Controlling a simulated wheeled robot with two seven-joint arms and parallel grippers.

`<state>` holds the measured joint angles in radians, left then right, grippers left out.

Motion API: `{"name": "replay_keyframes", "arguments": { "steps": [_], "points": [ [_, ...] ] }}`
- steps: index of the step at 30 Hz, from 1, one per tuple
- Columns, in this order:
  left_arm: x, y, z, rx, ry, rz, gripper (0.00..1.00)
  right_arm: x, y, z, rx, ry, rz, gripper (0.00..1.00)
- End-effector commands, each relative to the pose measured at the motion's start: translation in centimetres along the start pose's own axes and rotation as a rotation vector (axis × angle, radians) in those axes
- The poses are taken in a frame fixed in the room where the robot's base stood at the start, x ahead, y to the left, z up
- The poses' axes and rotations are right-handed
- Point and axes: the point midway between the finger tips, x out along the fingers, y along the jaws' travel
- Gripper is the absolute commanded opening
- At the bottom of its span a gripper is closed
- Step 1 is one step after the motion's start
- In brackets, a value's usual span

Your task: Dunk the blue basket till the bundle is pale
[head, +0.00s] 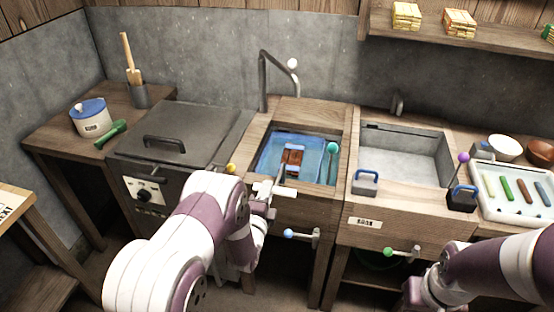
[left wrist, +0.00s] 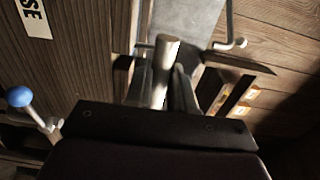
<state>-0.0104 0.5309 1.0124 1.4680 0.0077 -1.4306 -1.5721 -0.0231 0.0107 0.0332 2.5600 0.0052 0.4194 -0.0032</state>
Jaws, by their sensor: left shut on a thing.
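The left-hand basin (head: 270,160) holds blue liquid. A reddish-brown bundle (head: 291,158) sits in the liquid; a bluish shape around it may be the blue basket, but its outline is unclear. My left gripper (head: 268,190) is at the front edge of this basin, just below and left of the bundle. It is shut on a pale bar-like handle (left wrist: 160,75), which stands up between its fingers in the left wrist view; what the bar joins to is partly hidden.
A grey basin (head: 405,150) stands to the right, with a blue-handled holder (head: 366,182) on its edge. Ball-ended levers (head: 288,233) stick out in front. A lidded dark unit (head: 175,135) stands left. A tap (head: 265,75) rises behind the blue liquid.

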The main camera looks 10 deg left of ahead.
Motion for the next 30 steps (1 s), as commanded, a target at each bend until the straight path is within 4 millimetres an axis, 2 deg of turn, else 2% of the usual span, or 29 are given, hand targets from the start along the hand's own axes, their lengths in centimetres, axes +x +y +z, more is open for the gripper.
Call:
{"name": "replay_keyframes", "arguments": {
  "steps": [1,12,15,30],
  "points": [
    [0.1,-1.9,0.0,0.0,-0.001,-0.006,0.09,-1.5,0.0,-0.2,0.0,0.0,0.0,0.0],
    [0.2,-8.4,0.1,0.0,-0.002,-0.015,0.09,-6.2,0.0,-0.7,0.0,0.0,0.0,0.0],
    [0.1,-9.0,0.1,0.0,-0.002,-0.014,0.09,-6.5,0.0,-0.8,0.0,0.0,0.0,0.0],
    [0.2,-8.9,0.1,0.0,-0.002,-0.016,0.09,-6.3,0.0,-0.7,0.0,0.0,0.0,0.0]
  ]
}}
